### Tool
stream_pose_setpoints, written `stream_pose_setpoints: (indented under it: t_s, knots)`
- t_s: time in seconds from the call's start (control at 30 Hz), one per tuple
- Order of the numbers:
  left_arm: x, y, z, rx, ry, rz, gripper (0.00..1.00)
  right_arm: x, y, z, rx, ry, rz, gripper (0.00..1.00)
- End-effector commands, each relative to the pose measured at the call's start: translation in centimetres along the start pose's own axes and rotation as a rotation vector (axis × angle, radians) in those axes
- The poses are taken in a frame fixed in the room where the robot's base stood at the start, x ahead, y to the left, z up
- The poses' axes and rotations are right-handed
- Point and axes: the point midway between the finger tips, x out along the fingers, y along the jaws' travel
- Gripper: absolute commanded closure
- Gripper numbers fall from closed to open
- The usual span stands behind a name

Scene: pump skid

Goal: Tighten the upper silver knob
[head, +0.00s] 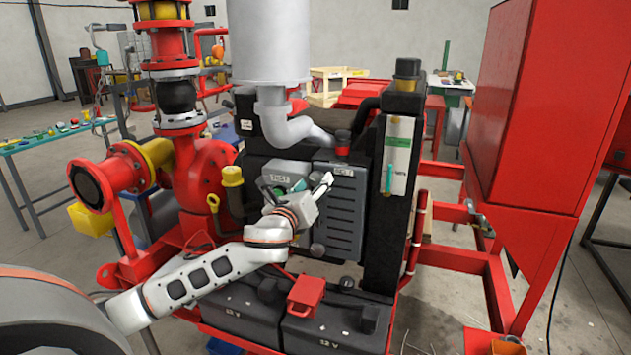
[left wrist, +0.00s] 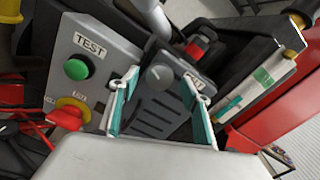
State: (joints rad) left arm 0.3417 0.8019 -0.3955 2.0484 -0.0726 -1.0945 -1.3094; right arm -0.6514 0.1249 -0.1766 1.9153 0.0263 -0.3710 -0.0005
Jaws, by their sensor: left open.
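A round silver-grey knob (left wrist: 159,76) shows in the left wrist view on a grey louvred panel (left wrist: 158,112). It lies between my left gripper's teal-padded fingertips (left wrist: 160,82) as seen by the camera; I cannot tell whether they touch it. In the head view my left gripper (head: 297,188) is open in front of the control panels and seems to hide this knob. Another grey knob (head: 317,249) shows lower, just below my gripper. My right gripper is not in view.
Left of the knob, a TEST panel carries a green button (left wrist: 77,69) and a red knob on yellow (left wrist: 70,112). Batteries (head: 335,320) lie below, and a red cabinet (head: 535,100) stands at right.

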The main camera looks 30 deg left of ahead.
Motion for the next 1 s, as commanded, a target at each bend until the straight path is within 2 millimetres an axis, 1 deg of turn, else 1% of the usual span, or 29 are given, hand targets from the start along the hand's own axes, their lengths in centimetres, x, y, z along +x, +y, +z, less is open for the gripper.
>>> stream_pose_setpoints:
  t_s: [0.03, 0.1, 0.2, 0.47, 0.5, 0.57, 0.6, 0.63, 1.0]
  knots:
    - [0.6, 0.0, 0.1, -0.001, -0.001, 0.000, 0.53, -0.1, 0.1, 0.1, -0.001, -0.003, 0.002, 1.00]
    - [1.2, 0.0, 0.1, 0.000, 0.000, 0.001, 0.53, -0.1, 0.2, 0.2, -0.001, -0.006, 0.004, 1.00]
    - [1.7, 0.0, 0.0, 0.000, 0.000, 0.000, 0.53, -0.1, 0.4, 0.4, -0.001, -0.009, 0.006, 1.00]
    - [1.9, 0.0, 0.0, 0.000, 0.000, -0.001, 0.53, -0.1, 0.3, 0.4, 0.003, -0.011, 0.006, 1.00]
    - [1.9, 0.0, 0.0, -0.001, 0.000, -0.001, 0.58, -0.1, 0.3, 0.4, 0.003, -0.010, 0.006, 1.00]
    - [1.9, 0.0, 0.0, -0.001, 0.000, -0.001, 0.73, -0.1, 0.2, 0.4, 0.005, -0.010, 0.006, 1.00]
    - [1.9, 0.0, 0.0, -0.001, 0.000, -0.001, 0.84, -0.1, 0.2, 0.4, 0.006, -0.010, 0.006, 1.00]
    - [1.9, 0.0, 0.0, -0.001, 0.001, -0.001, 0.91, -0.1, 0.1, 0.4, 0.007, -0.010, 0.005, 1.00]
    - [1.8, 0.0, -0.1, -0.035, 0.001, 0.000, 0.91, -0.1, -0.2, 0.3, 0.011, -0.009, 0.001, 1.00]
